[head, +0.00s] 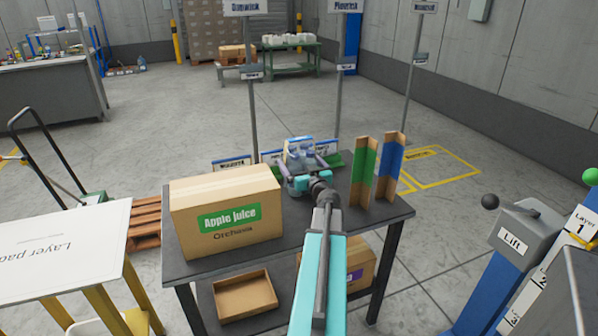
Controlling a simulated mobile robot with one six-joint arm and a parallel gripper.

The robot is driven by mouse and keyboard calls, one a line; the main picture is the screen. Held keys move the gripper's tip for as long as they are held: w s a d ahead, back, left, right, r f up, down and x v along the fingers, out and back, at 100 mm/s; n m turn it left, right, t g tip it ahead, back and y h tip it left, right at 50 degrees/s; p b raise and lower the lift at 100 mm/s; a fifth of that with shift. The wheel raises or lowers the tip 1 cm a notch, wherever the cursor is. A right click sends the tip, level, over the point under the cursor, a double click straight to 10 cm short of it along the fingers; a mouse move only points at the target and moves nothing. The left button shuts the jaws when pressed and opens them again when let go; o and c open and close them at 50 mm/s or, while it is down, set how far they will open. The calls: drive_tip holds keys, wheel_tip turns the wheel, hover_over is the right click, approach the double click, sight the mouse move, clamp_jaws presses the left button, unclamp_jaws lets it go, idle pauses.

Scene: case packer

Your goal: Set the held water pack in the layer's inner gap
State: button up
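My gripper (304,163) is above the back part of the dark table, at the end of my teal arm. A small pale blue and white water pack (298,148) sits between its fingers, and the gripper looks shut on it. My gripper hides part of the pack, so its lower side and any contact below do not show. I cannot make out the layer or its inner gap in this view.
An Apple juice carton (227,213) stands on the dark table (283,243), left of my arm. Green and blue-marked corner boards (364,172) stand upright at the right. An open cardboard tray (244,296) lies below. A Lift post (520,240) stands right; open floor lies behind.

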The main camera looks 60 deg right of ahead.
sight(300, 138)
drive_tip(key=shift+r, duration=0.1)
drive_tip(key=c, duration=1.8)
drive_tip(key=shift+c, duration=0.2)
drive_tip(key=shift+r+p, duration=1.4)
drive_tip(key=shift+r, duration=3.6)
drive_tip(key=shift+r, duration=0.1)
